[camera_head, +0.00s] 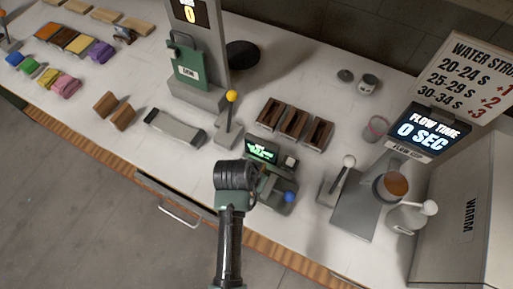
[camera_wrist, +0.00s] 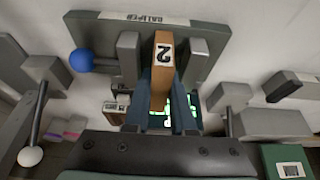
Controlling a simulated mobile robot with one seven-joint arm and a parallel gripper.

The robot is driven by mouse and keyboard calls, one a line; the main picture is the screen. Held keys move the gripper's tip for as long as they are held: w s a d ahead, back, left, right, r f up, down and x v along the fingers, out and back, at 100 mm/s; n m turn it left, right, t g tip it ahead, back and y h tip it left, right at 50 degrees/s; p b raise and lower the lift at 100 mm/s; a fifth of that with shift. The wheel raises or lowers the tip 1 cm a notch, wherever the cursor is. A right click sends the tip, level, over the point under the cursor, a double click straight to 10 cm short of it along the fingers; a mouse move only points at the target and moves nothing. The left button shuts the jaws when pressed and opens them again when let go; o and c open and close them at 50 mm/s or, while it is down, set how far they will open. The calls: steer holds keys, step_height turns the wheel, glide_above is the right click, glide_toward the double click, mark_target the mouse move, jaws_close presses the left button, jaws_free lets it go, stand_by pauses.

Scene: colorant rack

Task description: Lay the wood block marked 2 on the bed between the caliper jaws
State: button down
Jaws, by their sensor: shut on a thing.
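The wood block marked 2 (camera_wrist: 161,78) is orange-brown with a white label on its end. My gripper (camera_wrist: 163,98) is shut on it, one dark blue finger on each side. In the wrist view the block appears between the two grey caliper jaws (camera_wrist: 127,52) and (camera_wrist: 198,62), with a gap on either side. I cannot tell whether it touches the bed. The caliper (camera_wrist: 105,27) has a blue ball knob (camera_wrist: 81,61). In the head view the caliper (camera_head: 282,184) stands near the bench front, its green-lit screen (camera_head: 263,151) showing; my wrist hides the block there.
Two brown blocks (camera_head: 122,117) stand left on the bench, near a grey tray (camera_head: 175,127). A yellow-knobbed lever (camera_head: 231,98) and several dark wooden holders (camera_head: 295,122) are close behind the caliper. The flow cup stand (camera_head: 345,205) is to the right.

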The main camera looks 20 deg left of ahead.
steer(key=c, duration=1)
jaws_free()
steer(key=shift+f, duration=0.1)
steer(key=v, duration=1.2)
steer(key=shift+w, duration=0.1)
